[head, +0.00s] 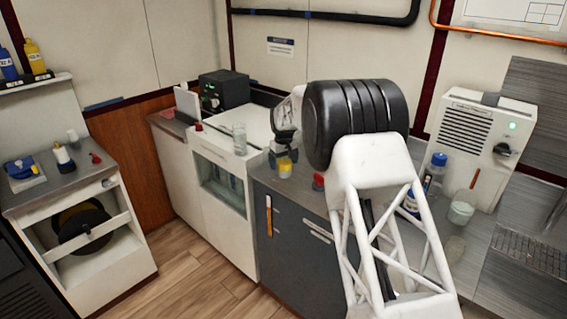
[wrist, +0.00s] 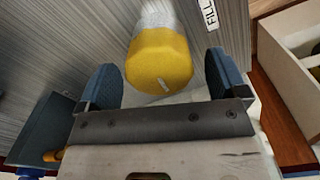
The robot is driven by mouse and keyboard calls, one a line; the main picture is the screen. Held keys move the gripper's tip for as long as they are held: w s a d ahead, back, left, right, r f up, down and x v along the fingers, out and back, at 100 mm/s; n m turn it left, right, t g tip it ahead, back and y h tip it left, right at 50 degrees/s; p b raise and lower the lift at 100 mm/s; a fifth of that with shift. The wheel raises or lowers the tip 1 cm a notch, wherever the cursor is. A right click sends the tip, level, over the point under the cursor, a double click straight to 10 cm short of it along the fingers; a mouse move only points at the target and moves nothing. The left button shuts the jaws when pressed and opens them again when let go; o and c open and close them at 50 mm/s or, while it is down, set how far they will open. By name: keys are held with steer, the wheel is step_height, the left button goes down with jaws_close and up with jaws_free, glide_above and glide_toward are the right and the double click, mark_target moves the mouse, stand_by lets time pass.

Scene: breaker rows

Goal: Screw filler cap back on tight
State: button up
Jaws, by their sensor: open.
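The yellow filler cap (wrist: 160,62) is between and slightly beyond the two blue fingertips of my gripper (wrist: 163,78) in the wrist view. Bare space shows between each finger and the cap. A pale grey speckled piece (wrist: 157,14) shows behind the cap; whether the cap is threaded on it cannot be told. In the head view my gripper (head: 283,158) is over the grey counter, with the yellow cap (head: 285,171) at its fingertips. My gripper is open. A label starting "FILL" (wrist: 209,12) is beside the cap in the wrist view.
A red knob (head: 318,181) stands close right of the cap on the dark cabinet's top. A clear glass (head: 239,138) stands to the left. A white machine (head: 487,145), a blue-capped bottle (head: 438,165) and a jar (head: 461,209) stand on the right counter.

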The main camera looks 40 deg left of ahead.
mark_target(284, 161)
steer(key=shift+r, duration=3.75)
steer(key=shift+r, duration=0.1)
steer(key=shift+c, duration=0.2)
steer(key=shift+d+r+n, duration=0.1)
steer(key=shift+r+n, duration=0.3)
steer(key=shift+n, duration=0.6)
steer(key=shift+d+r+n, duration=0.1)
steer(key=shift+r+n, duration=0.25)
steer(key=shift+n, duration=0.65)
steer(key=shift+f, duration=0.1)
steer(key=shift+f, duration=4.35)
